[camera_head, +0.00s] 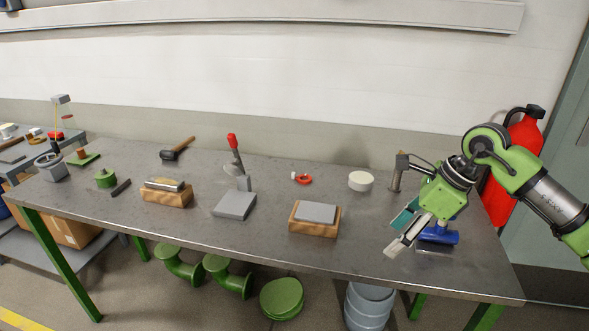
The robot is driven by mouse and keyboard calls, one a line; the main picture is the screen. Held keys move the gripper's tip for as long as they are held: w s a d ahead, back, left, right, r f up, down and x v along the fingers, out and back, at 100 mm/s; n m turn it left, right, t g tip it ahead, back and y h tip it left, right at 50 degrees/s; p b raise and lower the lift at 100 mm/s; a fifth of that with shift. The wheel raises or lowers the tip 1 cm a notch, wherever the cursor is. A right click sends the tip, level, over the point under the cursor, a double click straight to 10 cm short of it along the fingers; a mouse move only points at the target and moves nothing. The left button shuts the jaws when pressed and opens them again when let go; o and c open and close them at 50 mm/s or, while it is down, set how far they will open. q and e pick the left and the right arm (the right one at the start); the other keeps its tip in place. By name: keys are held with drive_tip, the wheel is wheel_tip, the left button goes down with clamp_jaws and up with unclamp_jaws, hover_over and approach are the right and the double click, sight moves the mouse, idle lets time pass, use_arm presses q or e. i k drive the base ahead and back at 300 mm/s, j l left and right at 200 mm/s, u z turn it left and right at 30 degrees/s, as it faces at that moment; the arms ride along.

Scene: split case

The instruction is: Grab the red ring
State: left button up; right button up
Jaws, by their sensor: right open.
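A small red ring (304,179) lies on the grey metal table, right of the table's middle and toward the back. A small white piece shows at its left side. My right gripper (398,236) is over the right part of the table, to the right of the ring and nearer the front. Its two fingers are apart, with nothing seen between them. It is well clear of the ring. My left gripper is not in view.
A wooden block with a grey plate (316,213) stands in front of the ring. A white round tin (361,181) stands to its right. A blue object (440,235) is partly hidden behind my right gripper. A red-handled lever tool (233,146) stands on the left.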

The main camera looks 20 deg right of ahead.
sight(293, 175)
drive_tip(key=i, duration=1.45)
